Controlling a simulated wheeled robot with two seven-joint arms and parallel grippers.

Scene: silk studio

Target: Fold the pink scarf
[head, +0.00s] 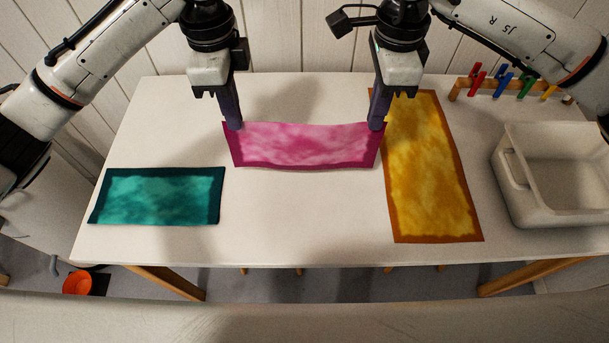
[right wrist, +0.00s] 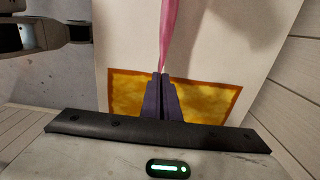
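The pink scarf (head: 305,146) hangs stretched between my two grippers near the middle of the table in the head view. It has a darker magenta border, and its upper edge sags slightly. My left gripper (head: 234,126) is shut on its upper left corner. My right gripper (head: 376,126) is shut on its upper right corner. In the right wrist view the scarf (right wrist: 168,40) shows edge-on as a narrow pink strip running from between the closed fingers (right wrist: 162,78). Whether its lower edge touches the table cannot be told.
A teal cloth (head: 158,196) lies flat at the left of the white table (head: 300,225). A yellow cloth with an orange border (head: 430,170) lies flat just right of the scarf. A white bin (head: 508,190) and a rack of coloured clips (head: 510,85) stand at the right. The table's front middle is clear.

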